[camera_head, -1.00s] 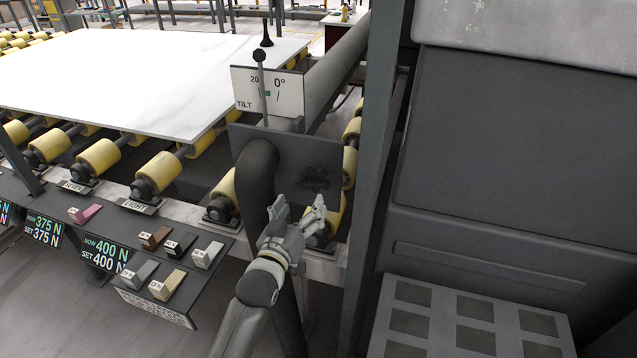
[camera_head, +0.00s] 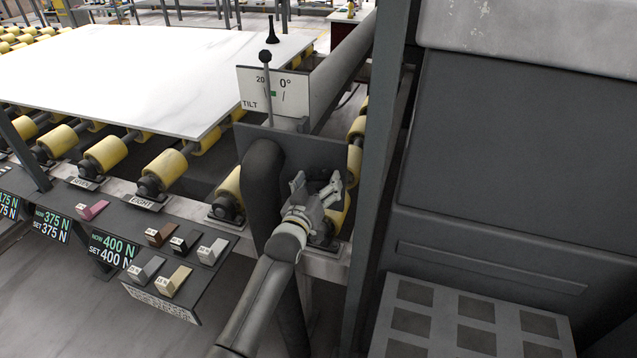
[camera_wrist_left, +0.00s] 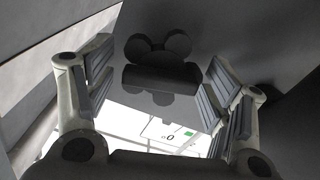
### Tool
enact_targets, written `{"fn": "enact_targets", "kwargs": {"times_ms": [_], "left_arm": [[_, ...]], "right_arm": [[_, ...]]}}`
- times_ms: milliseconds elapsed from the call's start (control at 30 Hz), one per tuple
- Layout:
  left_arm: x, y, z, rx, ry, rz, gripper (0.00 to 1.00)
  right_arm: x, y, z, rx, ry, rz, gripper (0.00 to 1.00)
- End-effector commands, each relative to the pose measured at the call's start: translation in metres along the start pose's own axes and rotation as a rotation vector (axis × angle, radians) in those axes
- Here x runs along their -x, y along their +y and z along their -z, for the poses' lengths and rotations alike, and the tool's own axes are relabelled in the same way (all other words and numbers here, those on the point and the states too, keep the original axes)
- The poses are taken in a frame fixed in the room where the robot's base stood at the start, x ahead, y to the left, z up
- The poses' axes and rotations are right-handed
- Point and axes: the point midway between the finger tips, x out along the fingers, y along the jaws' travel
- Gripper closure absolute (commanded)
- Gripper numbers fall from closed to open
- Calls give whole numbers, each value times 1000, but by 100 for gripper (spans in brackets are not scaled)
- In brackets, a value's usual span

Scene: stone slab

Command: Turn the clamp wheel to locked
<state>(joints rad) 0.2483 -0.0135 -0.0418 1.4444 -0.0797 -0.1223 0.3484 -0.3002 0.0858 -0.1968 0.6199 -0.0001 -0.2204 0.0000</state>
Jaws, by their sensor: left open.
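The clamp wheel (camera_wrist_left: 160,78) is a dark, lobed knob on the grey panel (camera_head: 325,150) below the tilt sign. In the left wrist view it lies between my fingers, at the upper middle. In the head view my gripper hides most of it. My left gripper (camera_head: 317,182) is open in front of the panel, one finger on each side of the wheel. No finger visibly touches the wheel. I cannot tell how much depth is left between them. My right gripper is not in view.
A tilt lever (camera_head: 267,80) stands before the sign (camera_head: 290,95) reading 0°. A thick dark bent tube (camera_head: 262,190) is just left of my gripper. A dark post (camera_head: 375,150) rises to the right. A white slab (camera_head: 150,75) rests on yellow rollers.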

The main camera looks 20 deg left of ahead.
Motion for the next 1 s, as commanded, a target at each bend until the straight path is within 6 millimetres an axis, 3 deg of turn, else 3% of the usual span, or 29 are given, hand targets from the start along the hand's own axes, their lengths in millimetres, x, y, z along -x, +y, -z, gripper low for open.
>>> {"fn": "enact_targets", "kwargs": {"times_ms": [33, 367, 667, 1000], "left_arm": [[0, 0, 0, 0, 0, 0, 28], [0, 0, 0, 0, 0, 0, 70], [0, 0, 0, -37, -1, 0, 71], [0, 1, 0, -255, 0, 0, 71]], "right_arm": [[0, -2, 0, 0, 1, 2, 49], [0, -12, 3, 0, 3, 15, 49], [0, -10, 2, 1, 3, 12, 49], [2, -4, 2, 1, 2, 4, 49]]}}
